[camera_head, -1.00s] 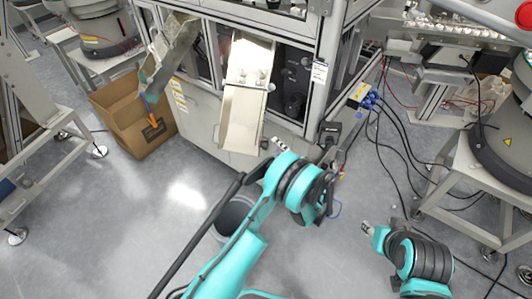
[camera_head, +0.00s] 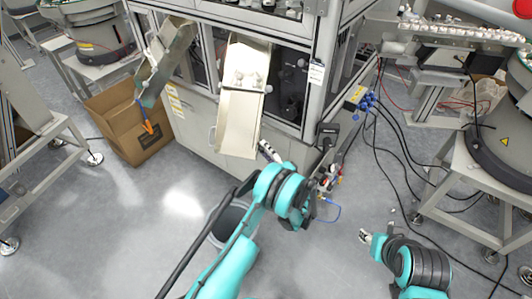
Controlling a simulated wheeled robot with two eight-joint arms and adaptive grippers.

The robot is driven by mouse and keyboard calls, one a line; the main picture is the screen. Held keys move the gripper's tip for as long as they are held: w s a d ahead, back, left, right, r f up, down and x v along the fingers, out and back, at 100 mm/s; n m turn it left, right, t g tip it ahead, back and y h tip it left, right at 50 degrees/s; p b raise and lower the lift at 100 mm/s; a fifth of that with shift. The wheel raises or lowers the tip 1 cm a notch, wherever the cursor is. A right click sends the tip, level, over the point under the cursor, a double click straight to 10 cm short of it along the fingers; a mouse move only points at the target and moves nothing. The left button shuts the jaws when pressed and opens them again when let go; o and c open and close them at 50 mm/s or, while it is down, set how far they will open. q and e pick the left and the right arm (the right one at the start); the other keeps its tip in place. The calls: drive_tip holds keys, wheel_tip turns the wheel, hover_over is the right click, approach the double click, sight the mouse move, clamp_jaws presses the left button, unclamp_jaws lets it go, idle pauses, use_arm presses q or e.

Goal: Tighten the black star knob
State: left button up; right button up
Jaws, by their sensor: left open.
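My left gripper (camera_head: 265,148) is at the end of the teal arm that rises from the bottom of the head view. It is small in the picture and lies just off the lower right edge of the pale metal chute (camera_head: 238,132). It is open, and I see nothing between its fingers. I cannot make out the black star knob for certain; small pale fittings (camera_head: 239,77) show on the chute. My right gripper (camera_head: 364,237) is low over the floor at the lower right, well away from the chute. Its finger opening is too small to read.
A second chute (camera_head: 160,65) hangs over an open cardboard box (camera_head: 128,128) at the left. A grey bin (camera_head: 230,222) stands behind my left arm. Dark cables (camera_head: 398,140) run down to the floor at the right.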

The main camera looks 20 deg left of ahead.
use_arm(q)
drive_tip(key=c, duration=1.2)
drive_tip(key=shift+o, duration=0.2)
drive_tip(key=shift+r, duration=0.1)
drive_tip(key=shift+r+m+g+h+p, duration=0.15)
drive_tip(key=shift+m+g+h+p, duration=0.4)
drive_tip(key=shift+m+g+h, duration=0.55)
drive_tip(key=shift+r+m+g+h+p, duration=0.1)
drive_tip(key=shift+m+g+h+p, duration=0.55)
drive_tip(key=shift+m, duration=0.85)
